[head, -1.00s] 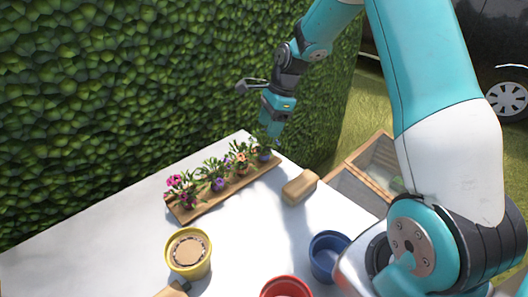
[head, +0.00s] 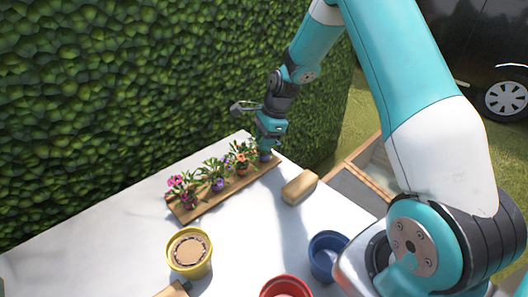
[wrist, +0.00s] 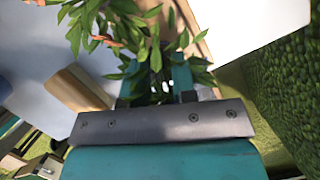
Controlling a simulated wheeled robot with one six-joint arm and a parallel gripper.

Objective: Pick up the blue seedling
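The seedling at the right end of the wooden tray has a bluish pot (head: 265,157), and its leaves are mostly covered by my gripper in the head view. My gripper (head: 266,146) points down right over this plant. In the wrist view my gripper (wrist: 157,80) has its two teal fingers apart, with green leaves (wrist: 150,60) between and around them. No firm hold on the plant shows. The plant's pot is hidden in the wrist view. The wooden tray (head: 205,206) stands near the table's back edge by the hedge.
Orange (head: 240,165), purple (head: 218,183) and pink (head: 188,188) flowering plants stand along the tray. A wooden block (head: 299,188) lies right of it. Yellow (head: 190,255), red (head: 285,287) and blue (head: 326,257) pots stand at the front. The table's left side is clear.

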